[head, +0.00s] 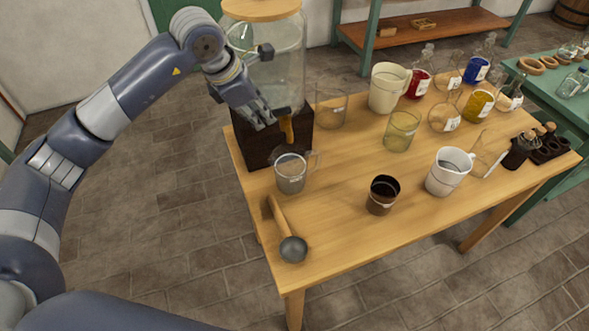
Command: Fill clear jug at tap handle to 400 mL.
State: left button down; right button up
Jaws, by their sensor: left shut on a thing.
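The clear jug (291,174) stands upright on the table beneath the tap of the big glass dispenser (275,55). Its handle points right. A greyish tint shows in its lower part, but I cannot read the level or any marks. The brass-coloured tap (287,130) sticks out from the dispenser's dark base, over the jug's mouth. My left gripper (272,117) comes in from the upper left and is shut on the tap handle, which its fingers mostly hide. I cannot make out a stream of water. My right gripper is not in view.
A ladle (292,248) lies in front of the jug. A dark cup (382,195), a white jug (449,171) and a glass beaker (401,130) stand to the right. Several bottles crowd the table's far right. The table's front left edge is near the ladle.

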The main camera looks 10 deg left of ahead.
pick_arm(q)
jog(key=c, duration=1)
grip_release()
jog(key=o, duration=0.4)
jog(key=shift+r, duration=0.1)
jog(key=shift+r+p, duration=1.9)
jog(key=shift+r, duration=1.6)
